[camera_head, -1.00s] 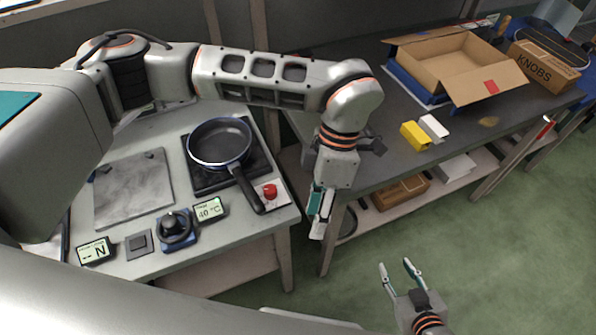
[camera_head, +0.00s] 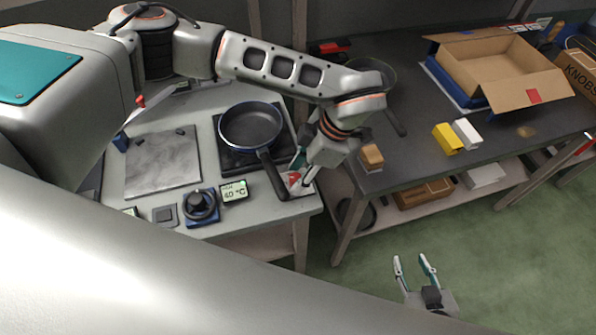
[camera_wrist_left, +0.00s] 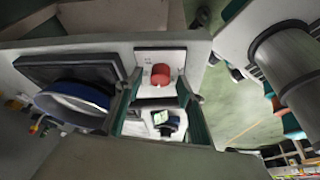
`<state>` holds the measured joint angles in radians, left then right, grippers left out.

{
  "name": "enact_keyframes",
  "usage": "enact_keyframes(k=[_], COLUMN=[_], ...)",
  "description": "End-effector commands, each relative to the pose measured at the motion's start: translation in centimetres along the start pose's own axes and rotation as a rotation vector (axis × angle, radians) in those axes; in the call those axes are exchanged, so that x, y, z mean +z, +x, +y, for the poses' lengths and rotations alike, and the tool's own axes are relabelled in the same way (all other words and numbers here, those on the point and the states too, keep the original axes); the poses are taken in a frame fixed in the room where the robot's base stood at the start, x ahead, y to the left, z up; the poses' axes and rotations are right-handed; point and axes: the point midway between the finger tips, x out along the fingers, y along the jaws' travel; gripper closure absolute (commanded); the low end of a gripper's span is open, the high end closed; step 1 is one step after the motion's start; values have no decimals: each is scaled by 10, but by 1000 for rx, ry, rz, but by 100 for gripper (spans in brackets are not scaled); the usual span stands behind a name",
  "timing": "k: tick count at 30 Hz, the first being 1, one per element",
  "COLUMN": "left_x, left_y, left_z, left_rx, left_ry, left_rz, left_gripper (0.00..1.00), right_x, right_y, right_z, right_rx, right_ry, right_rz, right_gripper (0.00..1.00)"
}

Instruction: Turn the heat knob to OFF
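The red knob (camera_head: 294,178) sits on a white plate at the right edge of the left table, by the pan handle; my left gripper partly covers it in the head view. In the left wrist view the red knob (camera_wrist_left: 160,74) stands on its white plate (camera_wrist_left: 146,57), between the two fingertips. My left gripper (camera_head: 301,176) is open, with its fingers pointing down at the knob; I cannot tell whether they touch it. The knob's markings are too small to read. My right gripper (camera_head: 412,259) is open and empty over the green floor.
A blue-rimmed pan (camera_head: 250,128) sits on a black hot plate (camera_head: 228,158), its handle running close to the knob. A display reading 40 °C (camera_head: 234,191) and a black knob on a blue base (camera_head: 201,205) are at the front. The right table holds an open cardboard box (camera_head: 490,65).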

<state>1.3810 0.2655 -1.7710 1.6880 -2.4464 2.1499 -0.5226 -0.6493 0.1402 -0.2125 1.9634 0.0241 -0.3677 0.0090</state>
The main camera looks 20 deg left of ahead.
Motion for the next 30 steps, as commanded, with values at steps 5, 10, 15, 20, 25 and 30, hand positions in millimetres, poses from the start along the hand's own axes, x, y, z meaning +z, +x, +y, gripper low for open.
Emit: enact_keyframes(k=[5, 10, 15, 20, 25, 30], left_x=[0, 0, 0, 0, 0, 0], left_y=[2, 2, 2, 2, 2, 2], left_z=[0, 0, 0, 0, 1, 2], left_rx=[0, -1, -1, -3, -18, -55], left_ry=[0, 0, 0, -5, -43, -130], left_rz=[0, 0, 0, 0, -1, 0], left_gripper=[62, 77, 100, 100, 100, 100], right_x=[0, 0, 0, 1, 3, 8], right_y=[0, 0, 0, 0, 2, 4], right_z=[0, 0, 0, 0, -1, -1], right_rx=[0, 0, 0, 0, 0, -1], right_ry=[0, 0, 0, 0, 0, 1], right_rz=[0, 0, -1, -1, -2, -3], right_gripper=[63, 63, 63, 63, 63, 63])
